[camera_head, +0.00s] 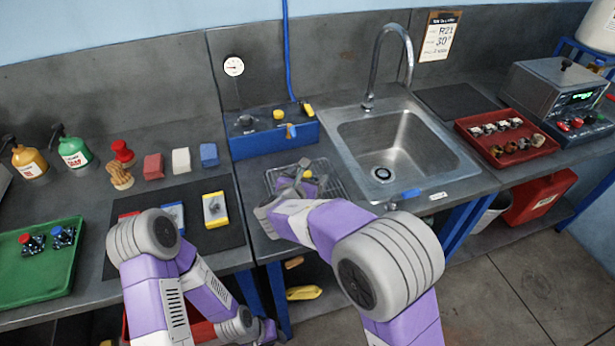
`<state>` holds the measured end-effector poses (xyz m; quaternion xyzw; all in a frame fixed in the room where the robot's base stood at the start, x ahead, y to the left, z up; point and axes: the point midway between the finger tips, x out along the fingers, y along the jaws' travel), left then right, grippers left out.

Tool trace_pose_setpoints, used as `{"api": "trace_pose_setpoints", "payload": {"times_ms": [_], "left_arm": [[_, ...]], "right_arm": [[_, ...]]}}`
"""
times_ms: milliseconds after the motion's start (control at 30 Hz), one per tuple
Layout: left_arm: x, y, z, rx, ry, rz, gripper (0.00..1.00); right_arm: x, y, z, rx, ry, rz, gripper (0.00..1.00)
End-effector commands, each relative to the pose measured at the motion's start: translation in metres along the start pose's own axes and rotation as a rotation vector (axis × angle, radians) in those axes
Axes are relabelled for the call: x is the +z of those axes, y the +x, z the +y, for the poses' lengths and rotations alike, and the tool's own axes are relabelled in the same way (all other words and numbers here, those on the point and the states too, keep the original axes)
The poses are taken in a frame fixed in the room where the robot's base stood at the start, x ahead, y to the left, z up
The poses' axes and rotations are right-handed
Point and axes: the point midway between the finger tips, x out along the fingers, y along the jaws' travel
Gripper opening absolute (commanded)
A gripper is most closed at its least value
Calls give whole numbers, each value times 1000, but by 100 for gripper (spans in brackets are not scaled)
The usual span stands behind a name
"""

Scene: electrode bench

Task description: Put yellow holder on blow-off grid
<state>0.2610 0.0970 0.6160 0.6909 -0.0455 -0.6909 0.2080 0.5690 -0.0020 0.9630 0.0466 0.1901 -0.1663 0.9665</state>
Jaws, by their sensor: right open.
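The blow-off grid (334,183) is a wire rack on the bench between the blue box and the sink. A small yellow-topped piece, which looks like the yellow holder (308,174), is at the grid, right by the fingers of my right gripper (298,180). The right gripper is open over the grid. Its fingers and wrist hide the lower part of the holder, so I cannot tell whether it touches the wires. My left arm is folded at the lower left, and its fingers do not show.
The blue box (272,138) stands behind the grid, and the sink (395,150) is to its right. A green tray (30,285) with red-topped and blue-topped holders is far left. A dark mat (222,236) with colored blocks lies left of the grid.

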Motion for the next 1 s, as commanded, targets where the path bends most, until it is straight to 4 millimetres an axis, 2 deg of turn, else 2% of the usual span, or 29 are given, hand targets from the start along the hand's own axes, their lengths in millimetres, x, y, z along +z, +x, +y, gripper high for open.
{"api": "trace_pose_setpoints", "payload": {"times_ms": [100,167,500,633,800,1000], "left_arm": [[0,-4,2,0,0,0,43],[0,-5,2,0,0,0,43],[1,-18,7,0,0,0,43],[1,-22,8,0,0,0,43],[1,-24,9,0,0,0,43],[1,-24,9,0,0,0,43]], "right_arm": [[5,-3,0,1,0,0,80],[4,-11,1,2,1,0,80],[5,-84,1,4,-1,1,80],[4,-105,1,3,0,0,80],[3,-119,0,1,0,0,80],[3,-122,0,-1,0,0,80]]}}
